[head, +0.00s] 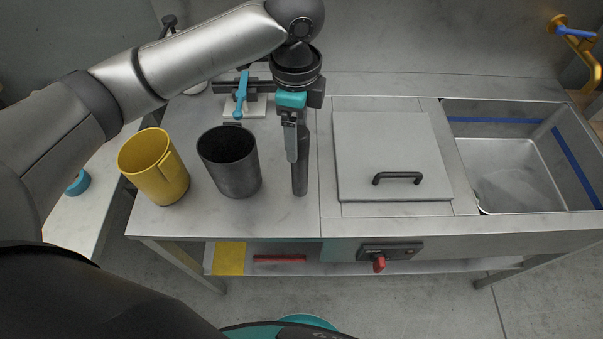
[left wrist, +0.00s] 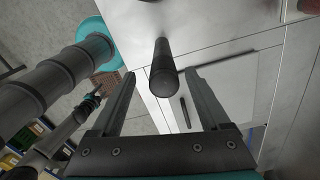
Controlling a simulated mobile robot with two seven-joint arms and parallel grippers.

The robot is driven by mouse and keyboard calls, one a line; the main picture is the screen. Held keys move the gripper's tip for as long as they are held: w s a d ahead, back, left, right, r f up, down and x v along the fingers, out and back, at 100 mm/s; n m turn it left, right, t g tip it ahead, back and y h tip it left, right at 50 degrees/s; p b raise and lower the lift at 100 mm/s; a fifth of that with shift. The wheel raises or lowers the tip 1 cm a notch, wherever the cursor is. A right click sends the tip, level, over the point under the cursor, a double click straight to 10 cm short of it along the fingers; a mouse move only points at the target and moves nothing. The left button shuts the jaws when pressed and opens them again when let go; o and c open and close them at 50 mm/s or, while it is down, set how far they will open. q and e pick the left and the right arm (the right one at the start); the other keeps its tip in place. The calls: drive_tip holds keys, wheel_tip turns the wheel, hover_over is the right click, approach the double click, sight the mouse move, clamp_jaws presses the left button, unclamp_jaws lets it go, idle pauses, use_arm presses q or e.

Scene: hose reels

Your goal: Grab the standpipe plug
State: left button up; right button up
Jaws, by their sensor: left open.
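The standpipe plug looks to be the dark upright pipe (head: 300,178) on the steel counter, left of the square lid. Its upper part is hidden behind my left gripper (head: 293,150) in the head view. In the left wrist view the dark round end of the pipe (left wrist: 163,78) shows between the two fingertips of my left gripper (left wrist: 160,75). The fingers are apart, one on each side of it, with a gap visible at both sides. I cannot tell how deep the pipe is between them. My right gripper is not in view.
A blue-levered fixture (head: 241,95) is behind. A lid with a black handle (head: 390,150) and an empty-looking basin (head: 515,175) lie right. A red knob (head: 379,263) is on the front.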

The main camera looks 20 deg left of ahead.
sight(299, 158)
use_arm(q)
drive_tip(key=f, duration=0.5)
drive_tip(key=f+b, duration=0.1)
drive_tip(key=f, duration=0.2)
drive_tip(key=shift+w+d, duration=0.1)
drive_tip(key=shift+w, duration=0.15)
drive_tip(key=shift+r, duration=0.1)
clamp_jaws()
idle(1.0)
